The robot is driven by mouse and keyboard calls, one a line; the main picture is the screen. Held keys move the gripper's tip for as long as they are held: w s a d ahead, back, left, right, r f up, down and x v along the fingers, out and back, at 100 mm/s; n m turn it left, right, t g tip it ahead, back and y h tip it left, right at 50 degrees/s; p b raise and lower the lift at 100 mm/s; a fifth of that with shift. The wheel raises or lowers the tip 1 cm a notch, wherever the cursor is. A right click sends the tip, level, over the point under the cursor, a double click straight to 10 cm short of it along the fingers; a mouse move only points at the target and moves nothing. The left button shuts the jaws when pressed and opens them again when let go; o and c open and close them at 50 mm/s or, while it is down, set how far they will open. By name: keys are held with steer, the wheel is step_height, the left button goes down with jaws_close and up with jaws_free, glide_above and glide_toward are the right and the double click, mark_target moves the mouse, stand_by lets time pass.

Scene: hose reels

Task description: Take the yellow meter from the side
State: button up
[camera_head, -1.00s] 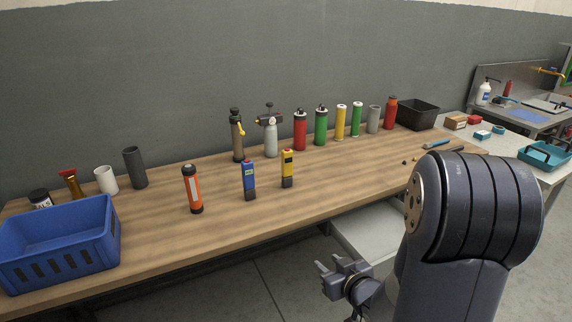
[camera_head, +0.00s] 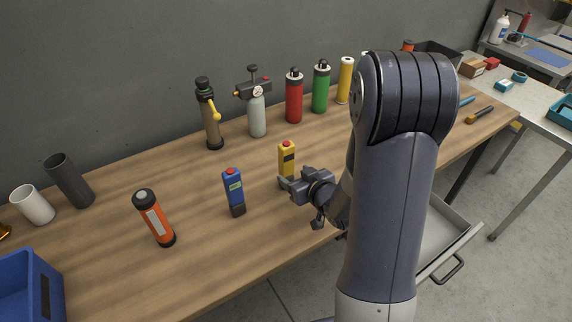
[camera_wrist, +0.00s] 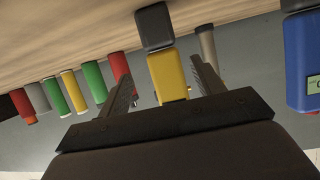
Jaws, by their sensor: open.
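The yellow meter (camera_head: 286,158) stands upright on the wooden workbench, with a red button on top. Its lower part is hidden behind my gripper (camera_head: 285,184) in the head view. In the wrist view the yellow meter (camera_wrist: 168,75) appears upside down, its dark base toward the top, between the two open fingers of my gripper (camera_wrist: 160,88). The fingers stand apart from its sides, and I cannot tell how deep it sits between them. The blue meter (camera_head: 233,192) stands to the left on the bench; it also shows at the right of the wrist view (camera_wrist: 302,60).
An orange flashlight (camera_head: 153,218) stands further left. Behind stand a brown cylinder (camera_head: 210,118), a grey bottle (camera_head: 257,115), red (camera_head: 294,98) and green (camera_head: 320,90) cylinders, and a yellow one (camera_head: 345,82). Bare bench (camera_head: 190,180) lies between the front and back items.

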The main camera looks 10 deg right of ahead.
mark_target(284, 166)
steer(key=shift+w+a+f, duration=0.1)
steer(key=shift+w+a, duration=0.1)
steer(key=shift+w, duration=0.7)
steer(key=shift+w+a+p, duration=0.2)
steer(key=shift+w+p, duration=0.05)
steer(key=shift+p, duration=0.05)
steer(key=shift+p+x, duration=0.55)
steer(key=shift+x, duration=1.6)
steer(key=shift+a, duration=0.2)
steer(key=shift+c, duration=0.2)
steer(key=c, duration=1.1)
